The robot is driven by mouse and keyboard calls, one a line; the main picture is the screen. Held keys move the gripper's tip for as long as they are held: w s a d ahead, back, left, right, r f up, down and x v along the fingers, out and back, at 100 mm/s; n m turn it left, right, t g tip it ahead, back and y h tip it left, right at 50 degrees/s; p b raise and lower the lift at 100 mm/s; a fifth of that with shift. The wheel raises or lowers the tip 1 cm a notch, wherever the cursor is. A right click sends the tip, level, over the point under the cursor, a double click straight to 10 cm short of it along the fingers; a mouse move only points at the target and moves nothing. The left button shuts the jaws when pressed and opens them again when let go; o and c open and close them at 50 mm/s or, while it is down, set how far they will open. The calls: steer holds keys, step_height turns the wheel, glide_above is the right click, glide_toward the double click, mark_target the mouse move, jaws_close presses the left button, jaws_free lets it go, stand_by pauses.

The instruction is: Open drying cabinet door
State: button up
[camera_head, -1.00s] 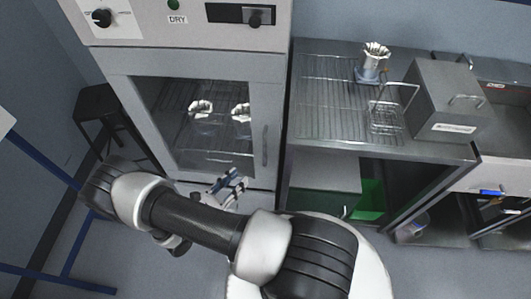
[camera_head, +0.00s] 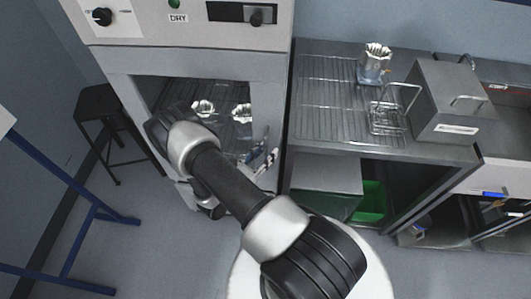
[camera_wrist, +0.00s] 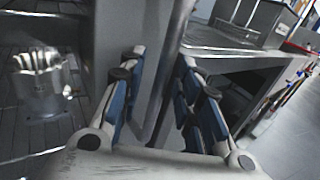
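The drying cabinet (camera_head: 270,72) stands at the left with its glass-fronted door (camera_head: 259,97) looking closed. The vertical handle (camera_head: 266,134) is on the door's right side. My gripper (camera_head: 262,158) is at the handle's lower part, in front of the door. In the wrist view the gripper (camera_wrist: 165,95) is open, with its blue-padded fingers apart on either side of a grey upright bar (camera_wrist: 172,70), which looks like the handle. I cannot tell whether either finger touches it. My arm hides the door's lower left part.
Two machined housings (camera_head: 203,108) (camera_head: 242,113) show behind the glass. At the right is a steel bench (camera_head: 425,153) with a housing (camera_head: 376,64), a wire basket (camera_head: 388,114) and a grey box (camera_head: 447,100). A black stool (camera_head: 99,105) and blue frame (camera_head: 75,190) stand left.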

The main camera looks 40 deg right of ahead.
steer(key=shift+c, duration=0.3)
jaws_close()
stand_by(0.4)
